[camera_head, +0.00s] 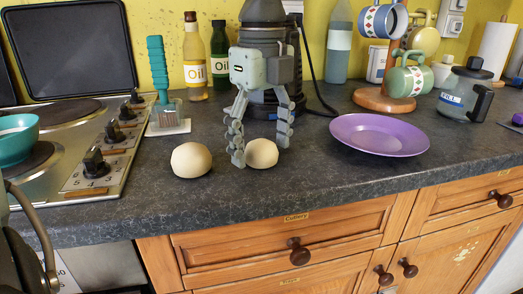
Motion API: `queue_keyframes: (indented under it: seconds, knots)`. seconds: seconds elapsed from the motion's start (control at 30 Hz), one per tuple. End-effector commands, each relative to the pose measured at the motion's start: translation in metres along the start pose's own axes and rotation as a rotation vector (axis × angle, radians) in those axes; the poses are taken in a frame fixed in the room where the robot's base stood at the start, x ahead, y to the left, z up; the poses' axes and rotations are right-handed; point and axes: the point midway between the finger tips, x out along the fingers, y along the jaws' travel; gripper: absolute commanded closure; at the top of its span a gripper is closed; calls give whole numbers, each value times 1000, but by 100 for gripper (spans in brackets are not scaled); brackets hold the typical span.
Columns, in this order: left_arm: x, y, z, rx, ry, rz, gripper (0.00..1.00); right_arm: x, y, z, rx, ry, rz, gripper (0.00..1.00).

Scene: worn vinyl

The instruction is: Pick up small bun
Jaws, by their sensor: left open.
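Two pale round buns lie on the dark countertop (330,185). The smaller bun (263,155) is at the centre, and the slightly larger bun (191,160) is to its left. My left gripper (260,150) points down at the smaller bun with its fingers spread. Its left finger covers the bun's left edge, and its right finger is by the bun's upper right. I cannot tell whether either finger touches the bun. My right gripper is not in view.
A purple plate (380,134) lies to the right. A stove (75,145) with knobs and a brush in a holder (160,85) are to the left. Oil bottles (195,65) and a dark appliance (262,104) stand behind. A mug rack (384,99) stands at back right.

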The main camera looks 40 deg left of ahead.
Motion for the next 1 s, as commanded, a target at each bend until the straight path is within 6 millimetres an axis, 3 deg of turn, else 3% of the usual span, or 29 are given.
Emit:
queue_keyframes:
  seconds: [0.27, 0.7, 1.0]
  knots:
    - [5, 0, 0, 0, 0, -2, 26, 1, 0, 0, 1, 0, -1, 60]
    - [5, 0, 0, 0, 0, -2, 76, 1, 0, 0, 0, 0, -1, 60]
    - [2, 0, 0, 0, -1, -2, 76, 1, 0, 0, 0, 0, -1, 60]
